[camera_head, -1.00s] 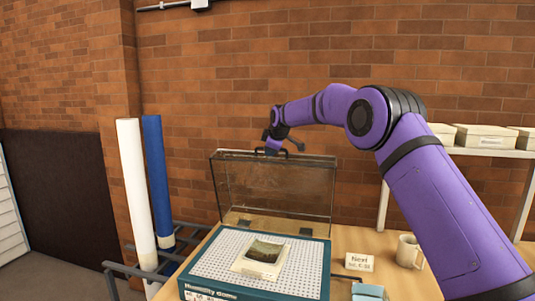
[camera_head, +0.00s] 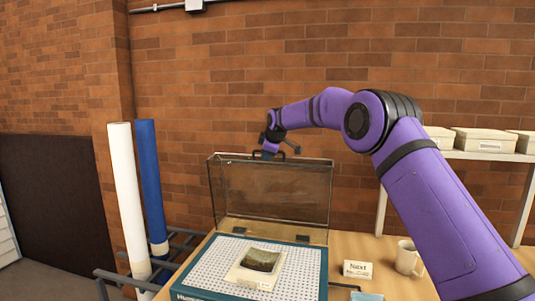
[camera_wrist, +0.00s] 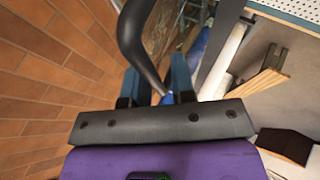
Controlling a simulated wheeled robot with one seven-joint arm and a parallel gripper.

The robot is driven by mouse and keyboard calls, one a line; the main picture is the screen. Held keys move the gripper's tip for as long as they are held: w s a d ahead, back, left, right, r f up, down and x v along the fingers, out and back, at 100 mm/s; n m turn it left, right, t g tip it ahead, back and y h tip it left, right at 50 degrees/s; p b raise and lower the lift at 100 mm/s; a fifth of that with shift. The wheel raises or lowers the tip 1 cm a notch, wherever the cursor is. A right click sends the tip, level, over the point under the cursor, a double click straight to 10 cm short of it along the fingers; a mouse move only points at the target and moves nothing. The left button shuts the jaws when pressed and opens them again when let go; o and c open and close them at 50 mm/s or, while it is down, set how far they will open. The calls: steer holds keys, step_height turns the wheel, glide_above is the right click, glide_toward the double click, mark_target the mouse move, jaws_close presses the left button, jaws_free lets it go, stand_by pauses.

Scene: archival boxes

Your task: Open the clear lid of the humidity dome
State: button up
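The humidity dome's clear lid (camera_head: 270,192) stands raised, close to upright, along the rear edge of its teal-edged base (camera_head: 315,268). A dark handle (camera_head: 283,156) is on the lid's top edge, and it shows as a thick curved bar in the wrist view (camera_wrist: 133,38). My gripper (camera_head: 268,152) is at this handle. A small framed item (camera_head: 258,265) lies on the base's white perforated bed.
A "Next" card (camera_head: 357,270) and a mug (camera_head: 407,257) stand on the wooden table right of the dome. White (camera_head: 127,200) and blue (camera_head: 151,185) rolls stand at the left. A shelf with boxes (camera_head: 484,140) is at the right; a brick wall is behind.

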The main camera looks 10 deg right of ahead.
steer(key=shift+s+r, duration=0.1)
steer(key=v, duration=1)
steer(key=shift+s+r, duration=0.15)
steer(key=shift+r, duration=0.05)
steer(key=s+d+r+m+h, duration=0.1)
steer(key=s+d+r+m, duration=0.2)
steer(key=s, duration=0.7)
steer(key=s+d+r+m+g, duration=0.15)
steer(key=s+d, duration=0.25)
steer(key=s, duration=0.7)
steer(key=s+d+r+m+h, duration=0.1)
steer(key=s+d+r+m, duration=0.2)
steer(key=s, duration=0.7)
steer(key=s+d+f+m, duration=0.2)
steer(key=s+f, duration=0.2)
steer(key=s, duration=0.5)
steer(key=s+d+f+m, duration=0.3)
steer(key=s+f, duration=0.1)
steer(key=s, duration=0.6)
steer(key=s+d+f+m+g, duration=0.1)
steer(key=s+d+f+m, duration=0.1)
steer(key=s, duration=0.7)
step_height(320, 180, down, 3)
steer(key=shift+s+d+r+m, duration=0.1)
steer(key=shift+s+d+m, duration=0.15)
steer(key=shift+m, duration=0.2)
